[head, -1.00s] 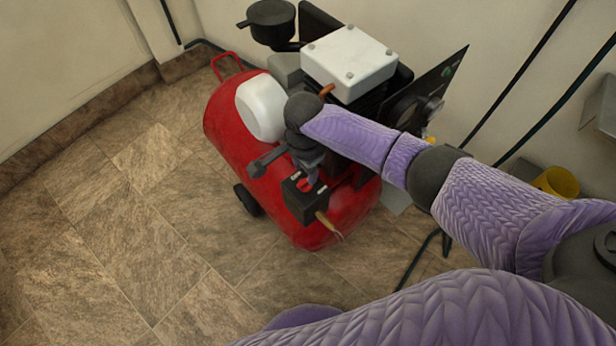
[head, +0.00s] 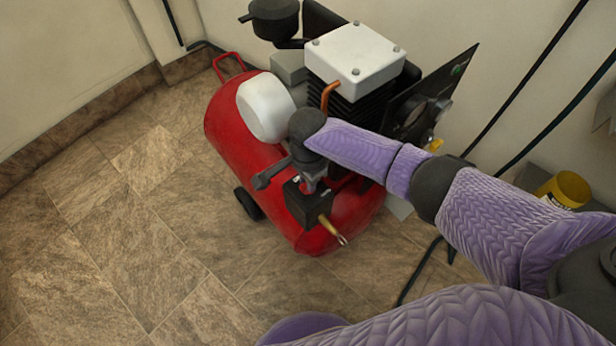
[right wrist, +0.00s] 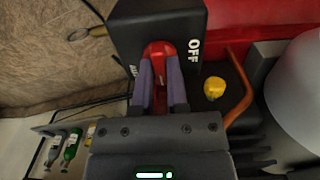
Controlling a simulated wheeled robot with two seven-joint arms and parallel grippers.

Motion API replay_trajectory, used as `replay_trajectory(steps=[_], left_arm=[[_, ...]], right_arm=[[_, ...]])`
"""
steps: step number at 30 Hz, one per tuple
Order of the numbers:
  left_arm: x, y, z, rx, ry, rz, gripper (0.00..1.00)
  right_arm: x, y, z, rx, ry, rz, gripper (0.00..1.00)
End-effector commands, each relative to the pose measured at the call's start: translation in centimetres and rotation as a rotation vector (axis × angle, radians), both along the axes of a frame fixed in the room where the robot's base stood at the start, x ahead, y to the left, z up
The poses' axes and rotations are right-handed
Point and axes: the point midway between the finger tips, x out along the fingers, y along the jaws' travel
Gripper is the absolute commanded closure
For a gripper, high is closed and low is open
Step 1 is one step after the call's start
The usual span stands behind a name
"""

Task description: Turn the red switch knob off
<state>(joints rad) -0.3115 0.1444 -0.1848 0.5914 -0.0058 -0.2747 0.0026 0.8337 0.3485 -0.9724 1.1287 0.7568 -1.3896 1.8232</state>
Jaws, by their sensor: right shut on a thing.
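The red switch knob (right wrist: 159,50) shows in the right wrist view on the top of a black switch box (right wrist: 185,17) with white OFF lettering to the right of the knob. My right gripper (right wrist: 160,85) is shut on the knob, one finger on each side of it. In the head view the black switch box (head: 307,204) sits on the near end of the red compressor tank (head: 240,150). My right gripper (head: 313,180) reaches down to it there, and the knob is mostly hidden by it. My left gripper is not in view.
The compressor has a white-topped motor (head: 355,60) and a white round part (head: 266,107) beside my right wrist. A yellow container (head: 565,188) stands by the wall at right. Dark hoses hang along the wall. The tiled floor (head: 110,230) at left is clear.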

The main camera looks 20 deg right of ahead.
Motion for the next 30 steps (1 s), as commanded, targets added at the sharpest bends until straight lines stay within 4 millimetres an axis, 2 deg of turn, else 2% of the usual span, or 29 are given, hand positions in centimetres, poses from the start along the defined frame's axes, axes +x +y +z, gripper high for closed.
replay_trajectory(steps=[5, 11, 18, 30], left_arm=[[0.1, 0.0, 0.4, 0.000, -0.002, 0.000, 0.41], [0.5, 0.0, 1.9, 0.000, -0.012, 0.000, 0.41], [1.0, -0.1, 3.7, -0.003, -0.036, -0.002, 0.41], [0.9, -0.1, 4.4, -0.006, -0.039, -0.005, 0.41]], right_arm=[[0.0, 0.0, 0.1, 0.001, 0.000, 0.017, 1.00], [-0.1, 0.1, 0.4, 0.003, 0.002, 0.102, 1.00], [-0.1, 0.1, 0.3, 0.003, 0.003, 0.302, 1.00], [-0.1, 0.1, 0.0, 0.002, 0.002, 0.683, 1.00]])
